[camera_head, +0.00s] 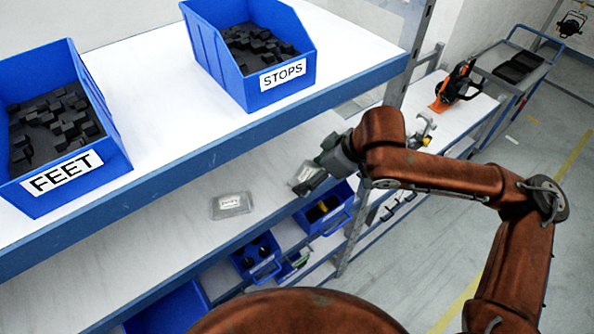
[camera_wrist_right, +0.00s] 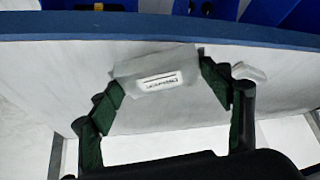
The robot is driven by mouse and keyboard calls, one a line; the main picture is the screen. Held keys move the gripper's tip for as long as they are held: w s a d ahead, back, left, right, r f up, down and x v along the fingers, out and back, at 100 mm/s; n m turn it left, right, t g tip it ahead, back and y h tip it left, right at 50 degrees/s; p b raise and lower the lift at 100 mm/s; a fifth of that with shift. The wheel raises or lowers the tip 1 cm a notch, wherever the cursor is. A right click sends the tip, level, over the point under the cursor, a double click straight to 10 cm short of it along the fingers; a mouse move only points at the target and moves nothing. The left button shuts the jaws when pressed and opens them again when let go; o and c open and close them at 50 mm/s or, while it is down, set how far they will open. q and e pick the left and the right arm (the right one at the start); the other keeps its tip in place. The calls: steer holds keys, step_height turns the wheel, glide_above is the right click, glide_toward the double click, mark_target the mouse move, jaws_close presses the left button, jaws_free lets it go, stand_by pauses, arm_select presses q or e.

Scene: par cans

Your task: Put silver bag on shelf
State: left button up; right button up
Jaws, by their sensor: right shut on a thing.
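My right gripper (camera_head: 316,174) reaches in from the right, in front of the shelf unit. It is shut on a silver bag (camera_head: 305,175) with a white label. In the right wrist view the silver bag (camera_wrist_right: 165,100) sits between the two green fingers (camera_wrist_right: 165,97), its label facing the camera. The wrist view shows the bag close to the shelf surface; whether it touches is unclear. Another pale, labelled bag (camera_head: 231,205) lies flat on the lower white shelf (camera_head: 170,235), left of the gripper. My left gripper is not in view.
Blue bins marked FEET (camera_head: 62,184) and STOPS (camera_head: 282,87) stand on the upper shelf (camera_head: 150,85), whose blue edge overhangs the lower one. More blue bins (camera_head: 327,212) sit below. A post (camera_head: 408,60) and an orange tool (camera_head: 452,85) are to the right.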

mark_target(302, 172)
steer(key=w+a, duration=0.2)
steer(key=a, duration=0.1)
steer(key=shift+w+a+p, duration=0.1)
steer(key=shift+a+p, duration=0.1)
steer(key=shift+p, duration=0.2)
step_height(302, 172, down, 2)
steer(key=shift+f+p, duration=0.15)
steer(key=shift+p, duration=0.25)
steer(key=shift+f, duration=0.6)
steer(key=shift+a+f, duration=0.1)
steer(key=shift+f, duration=0.05)
steer(key=o, duration=1.2)
steer(key=shift+c, duration=0.2)
